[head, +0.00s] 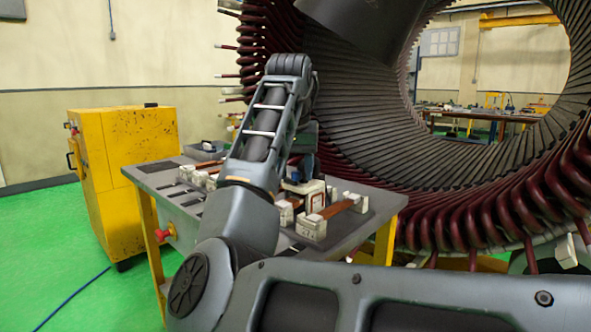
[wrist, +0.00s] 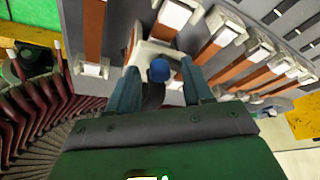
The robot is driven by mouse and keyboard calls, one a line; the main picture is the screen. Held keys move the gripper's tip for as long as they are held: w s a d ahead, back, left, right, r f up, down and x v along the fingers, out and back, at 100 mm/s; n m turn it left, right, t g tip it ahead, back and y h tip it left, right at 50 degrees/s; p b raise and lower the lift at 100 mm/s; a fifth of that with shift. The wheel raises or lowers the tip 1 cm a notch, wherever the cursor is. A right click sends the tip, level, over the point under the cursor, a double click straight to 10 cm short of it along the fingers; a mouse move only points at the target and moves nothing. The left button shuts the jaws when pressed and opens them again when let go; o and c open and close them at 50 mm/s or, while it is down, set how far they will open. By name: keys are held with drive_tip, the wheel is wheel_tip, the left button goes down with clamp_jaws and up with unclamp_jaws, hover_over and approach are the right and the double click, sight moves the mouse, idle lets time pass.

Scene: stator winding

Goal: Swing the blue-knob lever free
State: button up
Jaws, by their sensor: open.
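The blue knob (wrist: 160,70) shows in the wrist view as a rounded blue cap on a dark lever (wrist: 153,96). The lever stands in front of a white block (wrist: 155,50). My gripper (wrist: 162,72) is open, with one finger on each side of the knob; I cannot tell whether either finger touches it. In the head view my gripper (head: 303,168) is over the work table, next to a white clamp block (head: 302,186), and my arm partly covers it. The knob cannot be made out in the head view.
The grey-topped table (head: 345,235) carries several white clamp blocks and copper-brown bars (head: 335,208). The large stator (head: 480,180) with dark red coil ends stands close behind and right of it. A yellow cabinet (head: 140,150) is at left, with open green floor in front.

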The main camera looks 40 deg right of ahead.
clamp_jaws()
idle(0.4)
